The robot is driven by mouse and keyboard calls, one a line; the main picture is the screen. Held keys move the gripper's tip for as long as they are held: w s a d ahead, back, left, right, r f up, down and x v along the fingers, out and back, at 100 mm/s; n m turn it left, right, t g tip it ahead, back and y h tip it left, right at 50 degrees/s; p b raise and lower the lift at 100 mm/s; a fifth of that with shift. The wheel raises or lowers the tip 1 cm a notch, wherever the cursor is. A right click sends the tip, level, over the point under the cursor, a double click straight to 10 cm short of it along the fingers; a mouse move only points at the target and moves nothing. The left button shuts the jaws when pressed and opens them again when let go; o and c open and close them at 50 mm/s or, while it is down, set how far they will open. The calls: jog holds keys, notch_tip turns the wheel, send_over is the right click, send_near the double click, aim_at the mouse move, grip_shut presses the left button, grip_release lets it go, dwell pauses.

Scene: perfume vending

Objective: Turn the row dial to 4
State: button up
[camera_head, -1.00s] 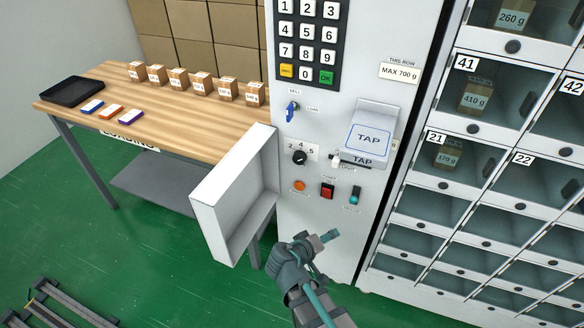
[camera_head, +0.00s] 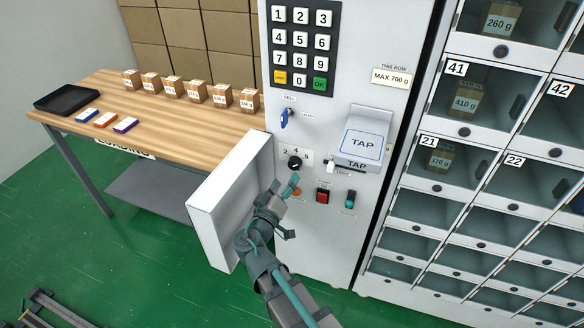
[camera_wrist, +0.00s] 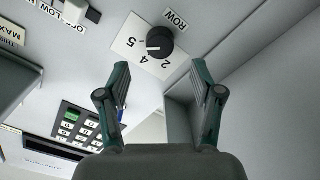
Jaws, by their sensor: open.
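In the wrist view the dial (camera_wrist: 159,42) shows upside down beside the word ROW. Its pale pointer line faces left there, on the side of the 4 and 5; I cannot tell exactly which number it marks. My gripper (camera_head: 291,206) is open and empty, just below the dial in the head view. In the wrist view the dial lies beyond the two spread fingertips (camera_wrist: 161,68), roughly centred between them and apart from both.
An open white door or tray (camera_head: 232,195) sticks out left of my gripper. A blue key (camera_head: 286,118), a red switch (camera_head: 323,195), a teal knob (camera_head: 349,198) and the TAP reader (camera_head: 362,143) surround the dial. The keypad (camera_head: 300,45) is above.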

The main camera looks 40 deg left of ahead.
aim_at(294, 167)
jog(key=p+x, duration=0.1)
jog(key=x, duration=0.5)
jog(key=shift+w+a, duration=0.1)
jog(key=shift+w, duration=0.15)
jog(key=c, duration=1.1)
